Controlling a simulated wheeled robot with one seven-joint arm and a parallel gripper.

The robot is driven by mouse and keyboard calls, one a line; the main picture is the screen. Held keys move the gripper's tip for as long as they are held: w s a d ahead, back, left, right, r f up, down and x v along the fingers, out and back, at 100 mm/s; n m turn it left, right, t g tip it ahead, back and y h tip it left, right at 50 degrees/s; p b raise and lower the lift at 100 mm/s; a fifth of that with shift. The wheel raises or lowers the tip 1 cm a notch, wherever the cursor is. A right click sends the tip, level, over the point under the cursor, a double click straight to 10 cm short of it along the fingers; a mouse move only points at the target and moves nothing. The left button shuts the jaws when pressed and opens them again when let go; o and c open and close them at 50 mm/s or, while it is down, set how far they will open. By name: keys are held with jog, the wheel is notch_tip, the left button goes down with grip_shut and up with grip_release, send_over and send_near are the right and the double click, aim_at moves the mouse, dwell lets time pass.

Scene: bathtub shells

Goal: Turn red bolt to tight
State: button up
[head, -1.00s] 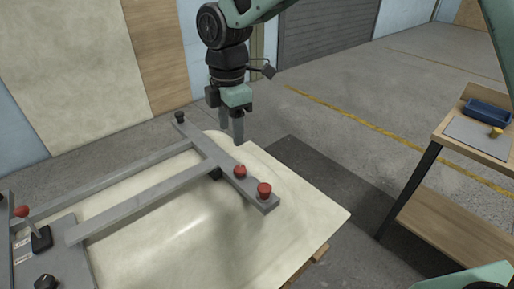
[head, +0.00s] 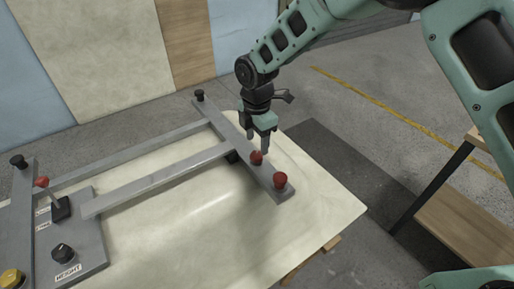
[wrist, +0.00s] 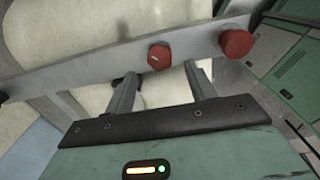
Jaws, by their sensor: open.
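Two red bolts stand on the grey crossbar (head: 228,130) of the frame over the pale shell. The inner one (head: 256,158) is below my gripper (head: 258,146), and the outer one (head: 280,180) stands at the bar's near end. In the wrist view my gripper (wrist: 161,73) is open and empty. The inner red bolt (wrist: 159,57), with a small pale mark on top, shows between and just beyond the fingertips. The outer red bolt (wrist: 236,42) is to the right, clear of the fingers. I cannot tell whether a finger touches the inner bolt.
The pale shell (head: 320,205) lies under the frame. A black knob (head: 200,95) tops the bar's far end. A wooden bench (head: 465,215) stands at right.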

aim_at(257, 154)
jog(key=shift+f+p, duration=0.3)
jog(key=shift+f, duration=2)
jog(key=c, duration=1)
